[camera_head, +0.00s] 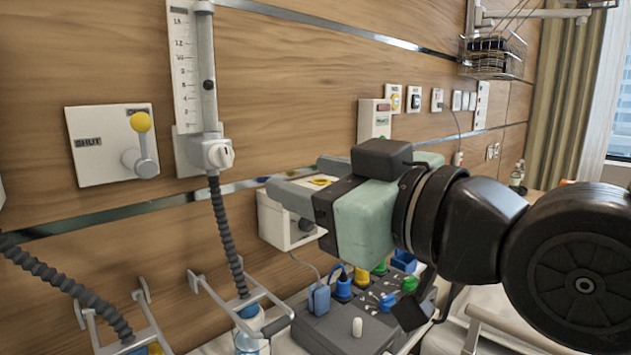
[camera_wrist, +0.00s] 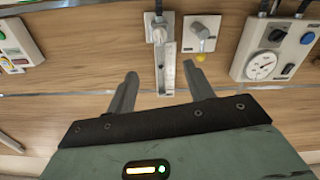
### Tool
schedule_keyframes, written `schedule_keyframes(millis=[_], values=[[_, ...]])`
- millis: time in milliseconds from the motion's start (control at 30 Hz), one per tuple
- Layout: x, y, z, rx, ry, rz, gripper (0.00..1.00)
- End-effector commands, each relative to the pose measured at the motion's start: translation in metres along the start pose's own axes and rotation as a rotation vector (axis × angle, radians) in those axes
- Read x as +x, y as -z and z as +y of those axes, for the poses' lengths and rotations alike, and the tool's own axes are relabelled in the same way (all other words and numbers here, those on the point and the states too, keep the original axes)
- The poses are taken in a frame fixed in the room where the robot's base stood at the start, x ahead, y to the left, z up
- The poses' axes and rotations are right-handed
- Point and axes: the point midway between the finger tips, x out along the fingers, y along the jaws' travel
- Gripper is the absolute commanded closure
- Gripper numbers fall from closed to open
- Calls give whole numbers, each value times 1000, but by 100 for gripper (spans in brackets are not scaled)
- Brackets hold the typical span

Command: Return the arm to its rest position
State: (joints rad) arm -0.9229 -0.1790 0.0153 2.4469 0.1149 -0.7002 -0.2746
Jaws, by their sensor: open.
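My arm reaches in from the right in the head view, roughly level with the wall. My gripper (camera_head: 282,183) has a pale green body and points left along the wall, in front of a white wall box. In the wrist view its two grey fingers (camera_wrist: 160,80) stand wide apart with nothing held between them. The wood-panelled wall lies beyond the fingers, and a flowmeter with a scale (camera_wrist: 167,62) shows in the gap. The exact distance from the fingers to the wall is unclear.
The flowmeter (camera_head: 190,68) and a yellow-knobbed valve panel (camera_head: 100,150) are on the wall. Below the gripper stands a grey box with coloured plugs (camera_head: 325,325). Ribbed hoses (camera_head: 228,235) and metal brackets are at lower left. A wire basket (camera_head: 490,57) hangs at upper right.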

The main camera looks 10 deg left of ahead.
Motion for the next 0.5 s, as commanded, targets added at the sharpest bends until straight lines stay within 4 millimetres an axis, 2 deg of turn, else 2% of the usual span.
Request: schedule_keyframes(millis=[233,333,433,500], values=[[0,0,0,0,0,0,47],[0,-9,0,5,5,-46,47],[-4,-37,1,27,18,-183,47],[-13,-68,1,53,31,-336,47]])
